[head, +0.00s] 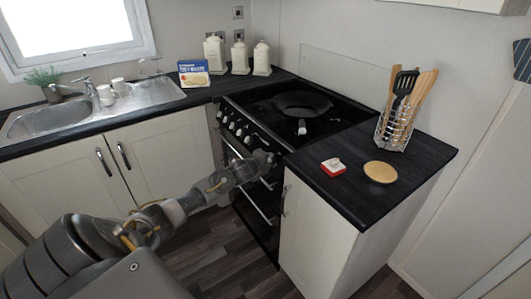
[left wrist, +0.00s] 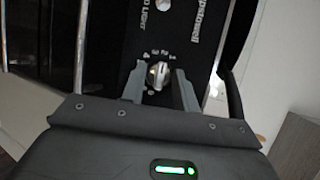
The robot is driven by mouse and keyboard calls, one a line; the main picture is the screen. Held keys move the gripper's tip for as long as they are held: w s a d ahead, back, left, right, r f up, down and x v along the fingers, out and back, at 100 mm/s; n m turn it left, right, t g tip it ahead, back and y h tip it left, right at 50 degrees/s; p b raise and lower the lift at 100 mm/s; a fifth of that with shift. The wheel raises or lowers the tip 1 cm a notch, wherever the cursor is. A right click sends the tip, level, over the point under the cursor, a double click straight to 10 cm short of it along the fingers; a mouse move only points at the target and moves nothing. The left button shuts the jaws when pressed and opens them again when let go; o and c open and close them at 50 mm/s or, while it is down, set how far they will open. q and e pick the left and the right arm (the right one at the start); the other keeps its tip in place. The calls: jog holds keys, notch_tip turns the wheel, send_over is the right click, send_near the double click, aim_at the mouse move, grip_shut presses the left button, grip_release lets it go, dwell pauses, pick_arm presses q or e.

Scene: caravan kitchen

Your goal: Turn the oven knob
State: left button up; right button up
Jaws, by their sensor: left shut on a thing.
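The black oven (head: 250,196) stands in the corner, with a row of silver knobs (head: 238,130) along its front panel. My left gripper (head: 268,158) is at the right end of this panel and hides the knob there in the head view. In the left wrist view, a silver oven knob (left wrist: 158,75) with numbers around it sits between the fingertips of my left gripper (left wrist: 158,84). The gripper is shut on this knob. My right gripper is in neither view.
A black pan (head: 302,103) sits on the hob. The right counter (head: 350,187) holds a utensil basket (head: 394,132), a round wooden disc (head: 380,172) and a small red-and-white item (head: 333,167). A sink (head: 50,120) is at the left. Floor shows below the cabinets.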

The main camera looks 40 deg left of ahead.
pick_arm(q)
jog(key=n+g+p, duration=0.1)
jog(key=n+p, duration=0.1)
jog(key=p, duration=0.1)
jog(key=n+g+p, duration=0.1)
jog(key=n+p, duration=0.2)
jog(key=n+g+h+p, duration=0.1)
jog(key=n+p, duration=0.1)
jog(key=p, duration=0.1)
jog(key=shift+w+a+r+n, duration=0.1)
jog(key=shift+w+r+n, duration=0.05)
jog(key=shift+r+n, duration=0.25)
jog(key=shift+f+g, duration=0.1)
jog(key=shift+g, duration=0.2)
jog(key=o, duration=1)
jog(key=shift+c, duration=0.2)
